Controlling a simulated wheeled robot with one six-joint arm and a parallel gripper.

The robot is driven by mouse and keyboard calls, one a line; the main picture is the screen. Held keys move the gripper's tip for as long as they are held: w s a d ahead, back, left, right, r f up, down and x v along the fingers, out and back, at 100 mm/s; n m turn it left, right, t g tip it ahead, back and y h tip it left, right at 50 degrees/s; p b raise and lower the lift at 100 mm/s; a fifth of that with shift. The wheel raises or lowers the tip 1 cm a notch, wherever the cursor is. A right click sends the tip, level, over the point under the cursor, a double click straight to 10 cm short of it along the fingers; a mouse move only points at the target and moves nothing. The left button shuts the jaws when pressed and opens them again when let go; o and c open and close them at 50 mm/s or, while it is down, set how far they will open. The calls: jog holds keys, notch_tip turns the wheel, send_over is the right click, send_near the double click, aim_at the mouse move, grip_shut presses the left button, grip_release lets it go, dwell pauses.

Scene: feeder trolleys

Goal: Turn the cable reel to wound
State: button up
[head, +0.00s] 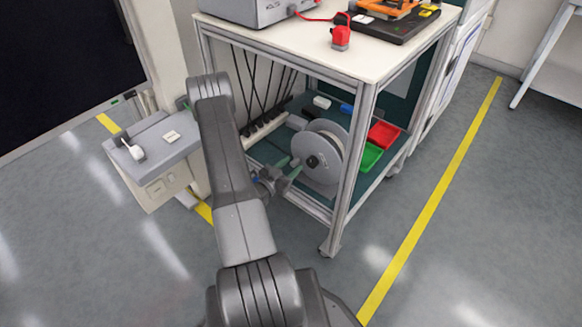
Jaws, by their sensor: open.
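I cannot tell whether the fingertips touch the reel. My arm hides part of the shelf's left side.
The trolley (357,120) has a leg in front of the reel's right side. A red bin (383,134) and a green bin (371,157) stand right of it. Cables hang behind. The floor at right is clear.

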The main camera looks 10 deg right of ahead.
jog(key=shift+w+d, duration=0.15)
jog(key=shift+d, duration=0.05)
grip_shut()
dwell(0.3)
